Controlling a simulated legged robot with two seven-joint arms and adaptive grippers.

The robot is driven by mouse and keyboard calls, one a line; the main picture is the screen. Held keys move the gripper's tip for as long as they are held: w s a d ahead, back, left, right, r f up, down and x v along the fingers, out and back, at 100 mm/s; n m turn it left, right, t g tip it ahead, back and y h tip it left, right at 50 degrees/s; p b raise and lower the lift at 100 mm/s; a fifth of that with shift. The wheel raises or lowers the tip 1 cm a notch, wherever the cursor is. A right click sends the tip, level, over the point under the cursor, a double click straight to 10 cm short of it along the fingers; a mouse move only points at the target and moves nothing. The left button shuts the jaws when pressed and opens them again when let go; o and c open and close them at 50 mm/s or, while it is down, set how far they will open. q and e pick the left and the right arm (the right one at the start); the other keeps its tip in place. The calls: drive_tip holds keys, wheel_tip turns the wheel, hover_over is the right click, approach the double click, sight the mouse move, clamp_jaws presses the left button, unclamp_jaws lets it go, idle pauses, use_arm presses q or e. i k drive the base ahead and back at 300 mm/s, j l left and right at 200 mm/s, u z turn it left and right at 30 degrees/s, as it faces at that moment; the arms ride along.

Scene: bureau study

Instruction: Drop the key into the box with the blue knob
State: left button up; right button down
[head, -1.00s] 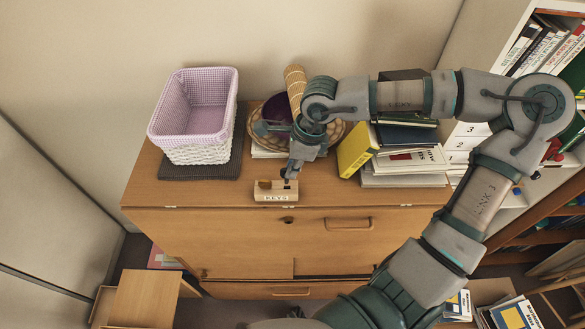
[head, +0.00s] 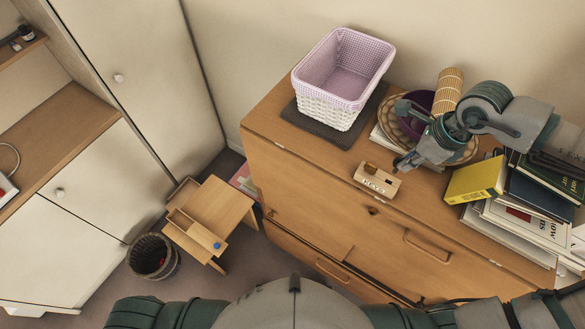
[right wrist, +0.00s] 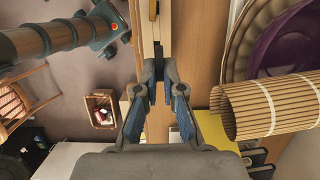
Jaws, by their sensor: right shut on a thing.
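My right gripper (head: 399,166) is beside the right end of a small wooden holder marked KEYS (head: 372,186), at the front edge of the bureau top. It also shows in the right wrist view (right wrist: 159,72), its fingers close together on something small. The key itself is too small and hidden to make out. A long wooden box (head: 190,229) with a blue knob (head: 217,245) at its near end lies on a low wooden stool, left of the bureau. My left gripper is out of view.
The bureau top (head: 270,125) holds a lilac-lined basket (head: 339,105), a rolled bamboo mat (head: 447,88) and a yellow book (head: 475,181) with stacked books. A round bin (head: 153,257) stands on the floor by the stool. The air between bureau and stool is clear.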

sight(188, 224)
drive_tip(key=u, duration=1.55)
